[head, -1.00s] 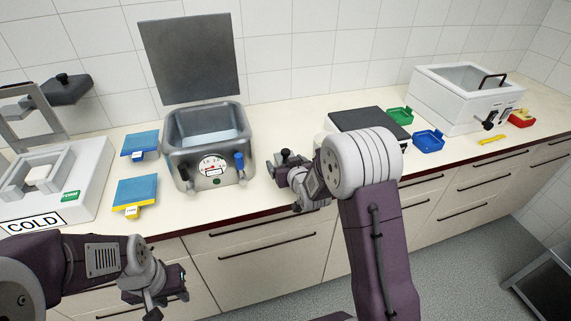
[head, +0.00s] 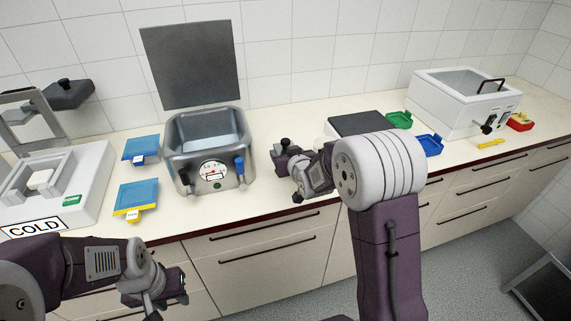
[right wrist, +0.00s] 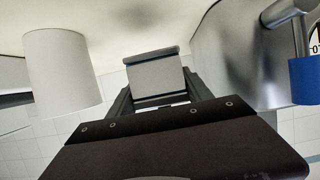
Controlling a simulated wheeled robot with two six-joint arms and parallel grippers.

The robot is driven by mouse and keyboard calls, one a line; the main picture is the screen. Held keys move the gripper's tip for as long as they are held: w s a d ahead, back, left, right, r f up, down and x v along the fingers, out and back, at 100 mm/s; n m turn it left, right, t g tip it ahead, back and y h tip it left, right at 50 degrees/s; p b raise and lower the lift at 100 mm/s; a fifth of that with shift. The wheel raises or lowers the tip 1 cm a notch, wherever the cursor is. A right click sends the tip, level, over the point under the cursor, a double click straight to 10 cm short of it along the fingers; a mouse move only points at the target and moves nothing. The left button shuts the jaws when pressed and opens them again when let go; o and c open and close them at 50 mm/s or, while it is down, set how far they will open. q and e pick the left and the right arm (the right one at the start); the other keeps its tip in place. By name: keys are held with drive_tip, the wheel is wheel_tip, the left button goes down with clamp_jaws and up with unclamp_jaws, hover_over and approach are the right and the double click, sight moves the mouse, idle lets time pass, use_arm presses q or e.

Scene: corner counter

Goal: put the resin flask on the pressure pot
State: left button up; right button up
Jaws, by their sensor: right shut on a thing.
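The pressure pot (head: 181,157) is a grey metal vessel with an open top, a gauge and a blue handle, standing on the counter. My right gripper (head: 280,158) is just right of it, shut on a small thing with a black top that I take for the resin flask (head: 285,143). In the right wrist view the held thing (right wrist: 155,76) shows as a pale grey block between the fingers. The pot's metal side (right wrist: 235,45) is close by, apart from it. My left gripper (head: 165,288) hangs low at the counter's front; its jaw opening is unclear.
A white cylinder (right wrist: 62,72) stands beside the right gripper, mostly hidden in the head view. Two blue pads (head: 137,196) lie left of the pot, near the white COLD unit (head: 85,190). A dark-topped block (head: 355,123), green tray (head: 399,119) and blue tray (head: 430,145) are further right.

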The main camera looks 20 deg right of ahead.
sight(287, 143)
wheel_tip(287, 143, up, 4)
drive_tip(key=shift+r, duration=0.2)
drive_tip(key=shift+f, duration=0.1)
wheel_tip(287, 143, down, 10)
drive_tip(key=shift+r+b, duration=0.15)
drive_tip(key=shift+b, duration=0.4)
drive_tip(key=shift+s, duration=0.35)
clamp_jaws()
drive_tip(key=v, duration=0.4)
drive_tip(key=shift+s, duration=0.25)
wheel_tip(287, 143, up, 6)
drive_tip(key=p, duration=0.5)
